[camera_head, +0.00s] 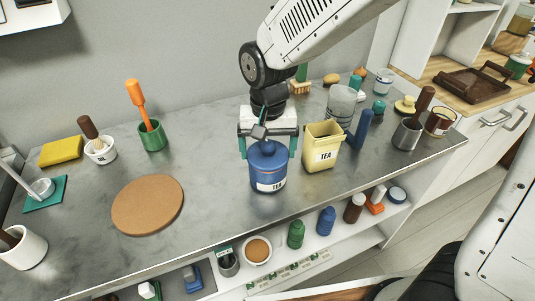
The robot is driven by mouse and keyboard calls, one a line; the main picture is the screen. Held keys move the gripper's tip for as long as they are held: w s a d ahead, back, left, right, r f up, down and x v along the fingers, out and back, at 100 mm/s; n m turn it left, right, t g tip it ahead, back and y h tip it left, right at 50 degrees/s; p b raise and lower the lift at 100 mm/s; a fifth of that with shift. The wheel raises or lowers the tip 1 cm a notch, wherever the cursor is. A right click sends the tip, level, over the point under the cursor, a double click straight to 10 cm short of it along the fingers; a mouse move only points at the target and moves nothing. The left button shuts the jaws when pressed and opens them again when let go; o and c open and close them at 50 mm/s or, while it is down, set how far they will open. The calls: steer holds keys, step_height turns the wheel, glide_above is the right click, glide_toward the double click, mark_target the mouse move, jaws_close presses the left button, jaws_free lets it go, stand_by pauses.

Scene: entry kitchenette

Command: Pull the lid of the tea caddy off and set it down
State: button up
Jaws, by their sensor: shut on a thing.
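A blue tea caddy (268,178) with a white TEA label stands upright on the grey counter. Its blue lid (268,157) sits on top, with no visible gap between lid and body. My gripper (267,148) comes down from above, its two teal-tipped fingers on either side of the lid. It is shut on the lid; the lid's top is partly hidden by the gripper. A pale yellow container (322,148), also labelled TEA and open at the top, stands close to the right of the caddy.
A round cork mat (148,204) lies left on the counter (215,200), with bare counter between it and the caddy. A green pot (152,136) with an orange-handled tool stands behind. A blue cylinder (361,130) and glass (341,103) stand right. A shelf below holds jars.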

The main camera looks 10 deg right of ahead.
mark_target(268, 144)
steer(key=shift+r, duration=3.15)
